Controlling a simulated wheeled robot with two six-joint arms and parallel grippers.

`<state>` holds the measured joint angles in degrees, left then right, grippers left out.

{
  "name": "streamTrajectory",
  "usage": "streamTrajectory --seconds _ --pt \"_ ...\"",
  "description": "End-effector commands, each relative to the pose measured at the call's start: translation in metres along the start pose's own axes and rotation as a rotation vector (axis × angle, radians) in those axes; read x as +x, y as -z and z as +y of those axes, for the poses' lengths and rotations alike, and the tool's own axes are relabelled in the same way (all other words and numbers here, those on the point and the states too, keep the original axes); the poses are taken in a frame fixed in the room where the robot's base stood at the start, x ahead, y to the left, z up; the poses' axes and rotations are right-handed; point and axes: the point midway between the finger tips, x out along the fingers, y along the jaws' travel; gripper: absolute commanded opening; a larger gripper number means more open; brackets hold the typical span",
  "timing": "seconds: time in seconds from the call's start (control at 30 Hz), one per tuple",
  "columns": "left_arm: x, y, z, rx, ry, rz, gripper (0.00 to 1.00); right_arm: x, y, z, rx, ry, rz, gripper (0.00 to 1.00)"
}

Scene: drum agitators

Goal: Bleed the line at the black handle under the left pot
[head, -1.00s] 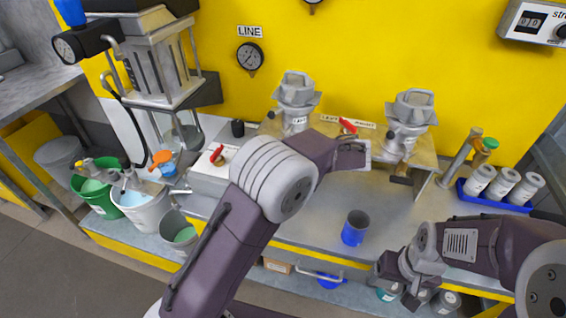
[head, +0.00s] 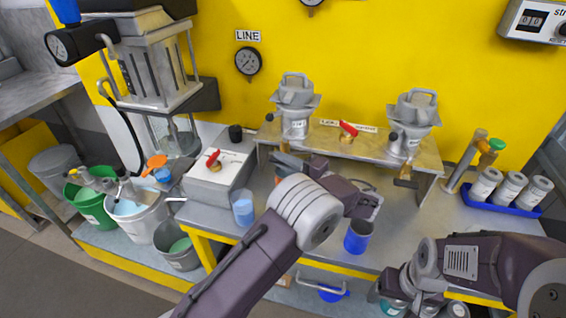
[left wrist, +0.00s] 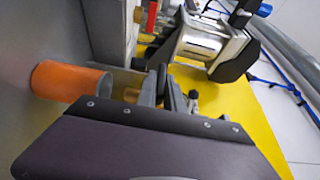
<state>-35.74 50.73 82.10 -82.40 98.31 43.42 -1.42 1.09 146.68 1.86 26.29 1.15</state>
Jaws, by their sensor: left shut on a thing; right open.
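The left pot (head: 295,122) and the right pot (head: 408,135) are grey metal and stand on a wooden-topped shelf (head: 340,145) by the yellow wall. My left gripper (head: 287,162) reaches under the shelf's front edge below the left pot. In the left wrist view its fingers (left wrist: 160,90) are closed together around a dark piece, apparently the black handle (left wrist: 162,76); my gripper hides most of it. A similar handle (head: 405,183) hangs under the right pot. My right gripper (head: 397,287) is open and empty, low at the right, off the bench's front edge.
A blue cup (head: 357,238) stands on the bench right of my left arm. A clear beaker with blue liquid (head: 243,208) is to its left, beside a grey box with a red lever (head: 215,170). White jars (head: 510,188) sit in a blue tray at the right.

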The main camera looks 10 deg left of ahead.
Motion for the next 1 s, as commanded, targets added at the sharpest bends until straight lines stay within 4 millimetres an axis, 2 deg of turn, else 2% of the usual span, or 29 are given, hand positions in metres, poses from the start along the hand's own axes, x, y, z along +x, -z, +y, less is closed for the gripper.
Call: streamTrajectory --seconds 0.47,0.5,0.57,0.6,0.87,1.0 --pt "0.000 -0.001 0.001 0.009 0.012 -0.002 0.00 0.001 0.000 0.000 0.000 0.000 0.000 0.80" --pt "0.000 -0.001 0.001 0.009 0.012 -0.002 0.15 0.001 0.000 0.000 0.000 0.000 0.000 0.80" --pt "0.000 -0.001 0.001 0.009 0.012 -0.002 0.31 0.001 0.000 0.000 0.000 0.000 0.000 0.80" --pt "0.000 -0.001 0.001 0.009 0.011 -0.001 0.34 0.001 0.000 0.000 0.000 0.000 0.000 0.80" --pt "0.000 0.000 0.001 0.007 0.011 -0.001 0.34 0.001 0.000 0.000 0.000 0.000 0.000 0.80" --pt "-0.017 0.000 0.001 0.007 0.011 0.002 0.34 0.001 0.000 0.000 0.000 0.000 0.000 0.80"
